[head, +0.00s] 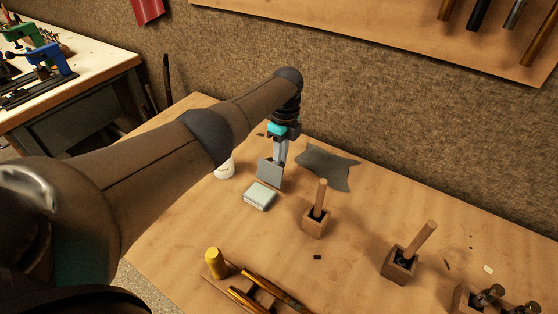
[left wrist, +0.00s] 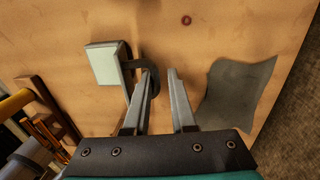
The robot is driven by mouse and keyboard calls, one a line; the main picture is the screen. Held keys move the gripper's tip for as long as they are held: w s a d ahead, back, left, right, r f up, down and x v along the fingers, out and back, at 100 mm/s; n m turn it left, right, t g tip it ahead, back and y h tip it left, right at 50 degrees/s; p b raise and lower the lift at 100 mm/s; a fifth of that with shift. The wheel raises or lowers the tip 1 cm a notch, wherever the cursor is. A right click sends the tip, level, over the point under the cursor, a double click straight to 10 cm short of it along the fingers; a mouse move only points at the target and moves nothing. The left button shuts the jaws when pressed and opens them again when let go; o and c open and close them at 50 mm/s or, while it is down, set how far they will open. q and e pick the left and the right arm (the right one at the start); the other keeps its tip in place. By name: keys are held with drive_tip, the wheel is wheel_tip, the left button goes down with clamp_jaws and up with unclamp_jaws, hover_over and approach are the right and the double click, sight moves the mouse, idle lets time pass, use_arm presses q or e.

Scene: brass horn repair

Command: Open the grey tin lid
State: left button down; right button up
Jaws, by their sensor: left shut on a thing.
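The grey tin (head: 259,197) sits on the bench in the middle of the head view, with a pale surface inside its rim. It also shows in the left wrist view (left wrist: 104,66). Its grey lid (head: 269,174) stands steeply raised at the tin's far side, so the tin is open. My left gripper (head: 279,158) points down behind the lid and is shut on it; the lid partly hides the fingertips. In the left wrist view, the fingers (left wrist: 161,76) are beside the tin, and a dark edge lies against the left finger. My right gripper is not in view.
A white cup (head: 225,168) stands left of the tin, partly behind my arm. Wooden blocks with upright handles (head: 314,222) (head: 398,266) stand nearer the front. A wooden rack (head: 262,292) holds brass-coloured tools.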

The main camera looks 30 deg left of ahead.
use_arm(q)
drive_tip(key=shift+w+d+r+t, duration=0.1)
drive_tip(key=shift+w+d+t, duration=0.15)
drive_tip(key=shift+w, duration=0.25)
drive_tip(key=shift+w+d+r+t, duration=0.1)
drive_tip(key=shift+w+d+t, duration=0.1)
drive_tip(key=shift+w, duration=0.3)
drive_tip(key=c, duration=1)
unclamp_jaws()
drive_tip(key=shift+w+f, duration=0.15)
drive_tip(key=shift+w, duration=0.05)
drive_tip(key=shift+o, duration=0.4)
drive_tip(key=shift+w+f, duration=0.1)
drive_tip(key=shift+w, duration=0.05)
drive_tip(key=shift+a, duration=0.1)
wheel_tip(320, 180, up, 15)
drive_tip(key=p, duration=0.3)
drive_tip(key=shift+a, duration=0.15)
